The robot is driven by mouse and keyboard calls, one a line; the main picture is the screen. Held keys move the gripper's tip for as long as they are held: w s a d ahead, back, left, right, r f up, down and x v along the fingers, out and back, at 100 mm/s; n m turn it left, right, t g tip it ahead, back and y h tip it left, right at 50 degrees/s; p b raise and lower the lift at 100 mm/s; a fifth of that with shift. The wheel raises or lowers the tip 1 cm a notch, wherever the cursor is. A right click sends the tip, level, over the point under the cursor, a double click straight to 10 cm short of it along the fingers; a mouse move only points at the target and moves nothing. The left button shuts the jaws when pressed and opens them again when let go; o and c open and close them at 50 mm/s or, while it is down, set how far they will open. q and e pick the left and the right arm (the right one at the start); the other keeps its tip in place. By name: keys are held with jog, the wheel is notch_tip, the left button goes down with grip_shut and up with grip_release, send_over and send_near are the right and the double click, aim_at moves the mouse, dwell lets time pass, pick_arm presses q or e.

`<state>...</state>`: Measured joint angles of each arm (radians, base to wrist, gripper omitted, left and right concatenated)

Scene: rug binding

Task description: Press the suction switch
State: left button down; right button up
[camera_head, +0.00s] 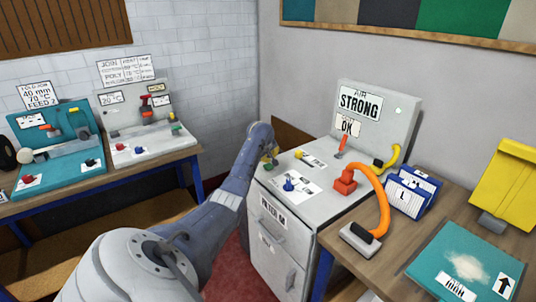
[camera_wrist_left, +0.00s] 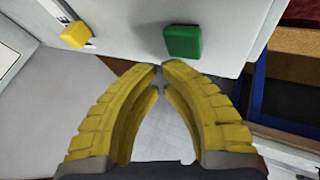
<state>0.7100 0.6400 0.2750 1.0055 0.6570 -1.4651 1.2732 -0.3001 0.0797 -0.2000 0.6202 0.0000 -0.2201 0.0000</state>
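The grey suction cabinet (camera_head: 285,205) stands in the middle of the head view, with a panel marked "AIR STRONG" (camera_head: 360,103) at its back. My left gripper (camera_head: 269,160) is at the cabinet's far left edge, small and partly hidden by my arm. In the left wrist view its yellow fingers (camera_wrist_left: 161,68) meet at the tips with nothing visible between them. A green block-shaped button (camera_wrist_left: 182,41) is on the pale surface just beyond the tips, apart from them in the picture. A yellow knob (camera_wrist_left: 75,34) sits to its left. No label shows which one is the suction switch.
An orange hose (camera_head: 379,200) runs to a grey nozzle (camera_head: 360,240) on the wooden table. Machines on a bench (camera_head: 100,190) stand at left.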

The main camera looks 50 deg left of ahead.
pick_arm(q)
jog(key=shift+r, duration=3)
